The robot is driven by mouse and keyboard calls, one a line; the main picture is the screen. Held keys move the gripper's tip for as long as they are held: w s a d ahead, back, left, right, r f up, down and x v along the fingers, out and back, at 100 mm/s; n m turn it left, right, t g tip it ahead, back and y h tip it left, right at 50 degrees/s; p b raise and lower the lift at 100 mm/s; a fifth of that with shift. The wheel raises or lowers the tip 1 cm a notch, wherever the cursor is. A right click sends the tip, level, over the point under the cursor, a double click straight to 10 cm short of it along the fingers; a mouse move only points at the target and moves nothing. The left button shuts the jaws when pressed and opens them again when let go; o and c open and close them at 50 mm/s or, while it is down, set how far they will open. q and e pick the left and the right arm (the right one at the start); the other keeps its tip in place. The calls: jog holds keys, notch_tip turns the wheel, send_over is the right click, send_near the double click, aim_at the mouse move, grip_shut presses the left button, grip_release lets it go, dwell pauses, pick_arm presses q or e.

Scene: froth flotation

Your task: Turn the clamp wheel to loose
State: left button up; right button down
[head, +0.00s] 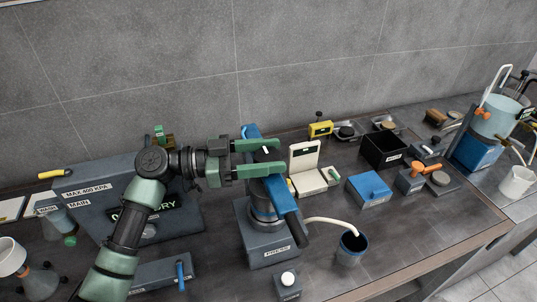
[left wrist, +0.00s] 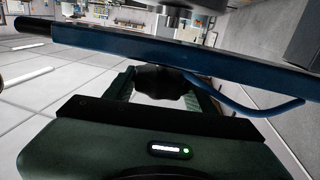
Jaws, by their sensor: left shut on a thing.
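The clamp wheel shows in the left wrist view as a dark lobed knob (left wrist: 160,82) below a long blue bar. In the head view only a small dark part of it (head: 264,152) shows at the blue upright frame (head: 250,133) of the press. My left gripper (head: 270,157) reaches in from the left with its green fingers on both sides of the wheel, shut on it. The press stands on a grey labelled base (head: 268,246). A long blue lever with a black end (head: 286,207) slopes down to the right. The wheel's loose or tight marking cannot be seen. My right gripper is not in view.
A pale hose (head: 328,221) runs from the press to a dark cup (head: 351,248). A small box with a white knob (head: 288,280) stands in front. A blue box (head: 369,188), a black bin (head: 385,150) and an open white case (head: 305,160) stand to the right.

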pick_arm(q)
jog(key=shift+f+n+t, duration=0.1)
jog(key=shift+n+t, duration=0.3)
jog(key=shift+t, duration=0.2)
jog(key=shift+n+t+y+b, duration=0.35)
jog(key=shift+n+t, duration=0.25)
jog(key=shift+t, duration=0.3)
jog(key=shift+s+r+n+t+y, duration=0.1)
jog(key=shift+n+t+y, duration=0.1)
jog(key=shift+n+t, duration=0.3)
jog(key=shift+r+n+t+y, duration=0.15)
jog(key=shift+n+t, duration=0.15)
jog(key=shift+t, duration=0.4)
jog(key=n+t+y+p, duration=0.2)
jog(key=t+p, duration=0.1)
jog(key=n+t+y+p, duration=0.1)
jog(key=p, duration=0.1)
jog(key=shift+r+n+t, duration=0.25)
jog(key=shift+n+t, duration=0.05)
jog(key=shift+f+n+t+y+p, duration=0.15)
jog(key=shift+n+t+y+p, duration=0.35)
jog(key=shift+n+t+y, duration=0.35)
jog(key=shift+f+n+t+y, duration=0.2)
jog(key=shift+n+t+y, duration=0.7)
jog(key=shift+y, duration=0.75)
jog(key=o, duration=1.4)
